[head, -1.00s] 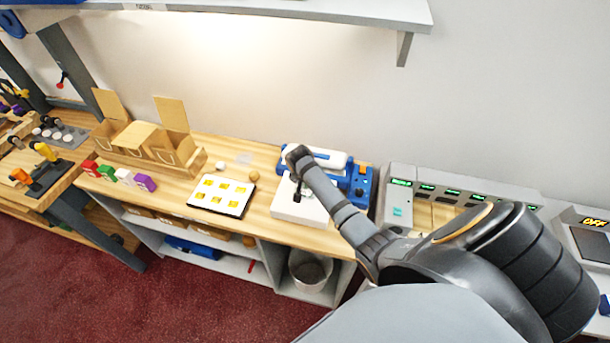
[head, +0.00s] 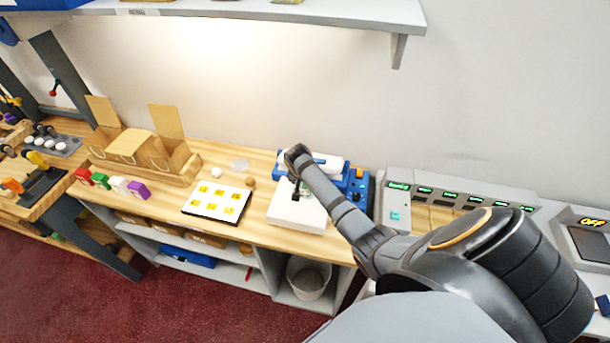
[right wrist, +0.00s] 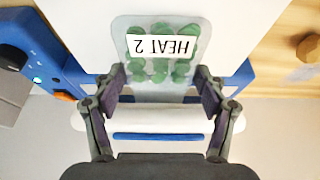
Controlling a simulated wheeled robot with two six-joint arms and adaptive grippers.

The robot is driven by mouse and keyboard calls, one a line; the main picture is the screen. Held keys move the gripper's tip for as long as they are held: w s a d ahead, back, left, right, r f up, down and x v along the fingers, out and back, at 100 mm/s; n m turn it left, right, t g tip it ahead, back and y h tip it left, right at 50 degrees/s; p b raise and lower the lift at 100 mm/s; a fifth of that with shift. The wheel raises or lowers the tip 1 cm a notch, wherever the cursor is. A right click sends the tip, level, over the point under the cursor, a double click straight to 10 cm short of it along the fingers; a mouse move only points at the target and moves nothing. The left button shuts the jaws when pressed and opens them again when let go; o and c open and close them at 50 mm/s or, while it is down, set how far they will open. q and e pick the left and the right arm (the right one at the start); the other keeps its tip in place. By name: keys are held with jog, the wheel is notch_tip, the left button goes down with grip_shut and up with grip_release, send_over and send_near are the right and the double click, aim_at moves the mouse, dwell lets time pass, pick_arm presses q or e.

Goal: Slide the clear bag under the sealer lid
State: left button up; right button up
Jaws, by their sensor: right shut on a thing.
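The clear bag (right wrist: 163,72) holds several green round pieces and has a white label reading "HEAT 2", upside down in the right wrist view. My right gripper (right wrist: 163,90) is shut on the bag, with one finger at each side of it. The blue and white sealer (head: 358,184) stands on the wooden counter, with a white plate (head: 292,210) in front. Its white lid with a blue stripe (right wrist: 160,136) shows below the bag in the right wrist view. The bag's far part is over the white plate. In the head view my arm hides most of the bag. My left gripper is not in view.
A white board with yellow squares (head: 217,201) lies left of the sealer. A small white ball (head: 216,172) and a wooden knob (head: 249,182) are near it. A grey panel with green displays (head: 395,211) stands to the right. A shelf (head: 330,10) hangs above.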

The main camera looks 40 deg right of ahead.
jog(key=shift+f, duration=0.1)
jog(key=o, duration=1.2)
jog(key=shift+o, duration=0.2)
jog(key=v, duration=1.2)
